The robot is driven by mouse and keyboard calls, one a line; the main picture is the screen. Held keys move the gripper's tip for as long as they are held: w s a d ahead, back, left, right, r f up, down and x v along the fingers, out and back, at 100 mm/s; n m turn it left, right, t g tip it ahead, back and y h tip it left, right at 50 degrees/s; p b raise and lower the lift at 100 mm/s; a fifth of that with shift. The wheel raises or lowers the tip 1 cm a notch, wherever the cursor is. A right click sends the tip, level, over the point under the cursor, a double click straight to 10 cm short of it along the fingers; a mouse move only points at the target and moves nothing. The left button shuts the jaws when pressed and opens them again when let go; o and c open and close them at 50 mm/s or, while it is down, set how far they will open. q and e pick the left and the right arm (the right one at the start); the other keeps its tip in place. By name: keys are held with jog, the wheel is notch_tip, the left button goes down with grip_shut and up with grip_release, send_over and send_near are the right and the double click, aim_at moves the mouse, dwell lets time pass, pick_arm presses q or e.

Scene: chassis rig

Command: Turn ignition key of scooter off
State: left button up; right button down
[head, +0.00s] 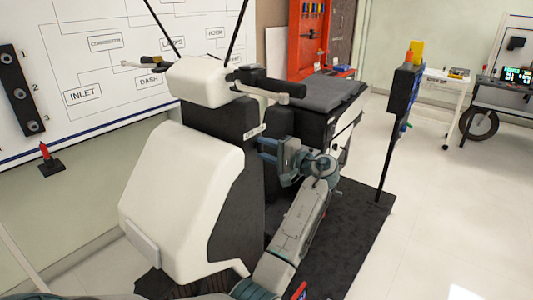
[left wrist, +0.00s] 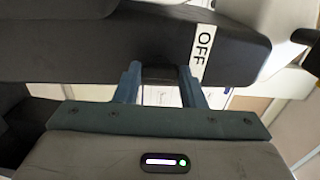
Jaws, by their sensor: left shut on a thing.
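The scooter (head: 185,190) stands with a white front body, dark inner panel and handlebars. A white label reading OFF (left wrist: 203,52) is on the dark panel; it also shows small in the head view (head: 254,131). My left gripper (head: 262,148) reaches the dark panel just below the label. In the left wrist view its two blue-grey fingers (left wrist: 160,76) are shut on a dark piece between their tips, the ignition key (left wrist: 160,72). The key is mostly hidden against the dark panel, and its turn angle cannot be told. My right gripper is not in view.
The handlebar (head: 270,86) and seat (head: 330,92) are close above and beyond my left arm. A whiteboard (head: 95,60) is behind.

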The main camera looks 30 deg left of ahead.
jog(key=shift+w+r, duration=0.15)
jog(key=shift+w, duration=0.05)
pick_arm(q)
jog(key=o, duration=1)
jog(key=shift+d, duration=0.1)
jog(key=shift+d+f, duration=0.1)
jog(key=shift+d, duration=0.25)
jog(key=d+b, duration=0.1)
jog(key=d, duration=0.5)
jog(key=s+d+b, duration=0.1)
jog(key=d, duration=0.3)
jog(key=shift+b, duration=0.3)
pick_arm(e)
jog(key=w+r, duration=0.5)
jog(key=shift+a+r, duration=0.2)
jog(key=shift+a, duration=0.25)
